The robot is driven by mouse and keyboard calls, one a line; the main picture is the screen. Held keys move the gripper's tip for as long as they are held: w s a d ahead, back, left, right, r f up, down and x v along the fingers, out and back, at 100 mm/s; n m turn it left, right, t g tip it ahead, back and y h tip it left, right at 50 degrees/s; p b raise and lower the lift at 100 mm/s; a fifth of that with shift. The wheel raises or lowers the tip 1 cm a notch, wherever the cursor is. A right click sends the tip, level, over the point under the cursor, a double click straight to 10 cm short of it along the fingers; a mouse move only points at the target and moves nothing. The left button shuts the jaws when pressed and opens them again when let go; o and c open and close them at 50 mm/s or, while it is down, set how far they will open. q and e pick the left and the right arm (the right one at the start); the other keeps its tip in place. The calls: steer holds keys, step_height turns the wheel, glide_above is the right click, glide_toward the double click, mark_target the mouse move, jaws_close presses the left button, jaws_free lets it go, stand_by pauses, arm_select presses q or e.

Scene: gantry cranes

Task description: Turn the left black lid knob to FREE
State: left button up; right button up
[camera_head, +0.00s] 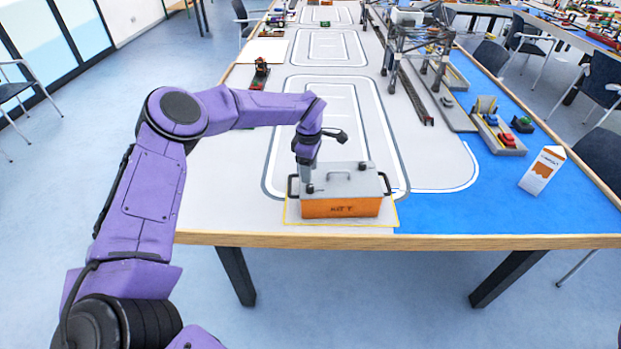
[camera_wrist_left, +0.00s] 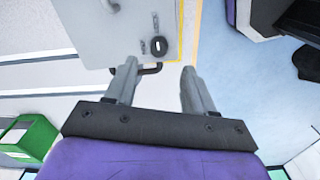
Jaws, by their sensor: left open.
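An orange box (camera_head: 340,207) marked KIT 7 has a grey lid (camera_head: 345,182) and sits near the table's front edge. The left black lid knob (camera_head: 310,189) is at the lid's left side. In the left wrist view the knob (camera_wrist_left: 158,46) is a dark round piece with a lighter slot, beside small marks too small to read. My left gripper (camera_head: 307,178) points down over the lid's left end. In the wrist view its two fingers (camera_wrist_left: 160,68) are apart and empty, with the knob just beyond the tips. I cannot tell whether they touch it. My right gripper is not in view.
A black side handle (camera_wrist_left: 150,69) shows between my left fingers. The lid has a raised handle (camera_head: 340,174). A yellow-edged mat (camera_head: 388,215) lies under the box. A carton (camera_head: 542,170) stands right on blue; gantry cranes (camera_head: 425,50) stand farther back.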

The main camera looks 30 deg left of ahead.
mark_target(310, 186)
arm_select(q)
steer(key=f, duration=0.2)
steer(key=f+p, duration=0.1)
steer(key=f, duration=0.3)
steer(key=shift+w+f, duration=0.2)
steer(key=shift+w, duration=0.05)
steer(key=shift+s, duration=0.15)
jaws_close()
steer(key=shift+f+n+b, duration=0.2)
steer(key=shift+n+b, duration=0.6)
steer(key=shift+b, duration=0.15)
steer(key=n+b, duration=1)
steer(key=n, duration=0.1)
steer(key=n+b, duration=0.3)
steer(key=n, duration=0.2)
steer(key=shift+r, duration=0.2)
steer(key=shift+n, duration=0.3)
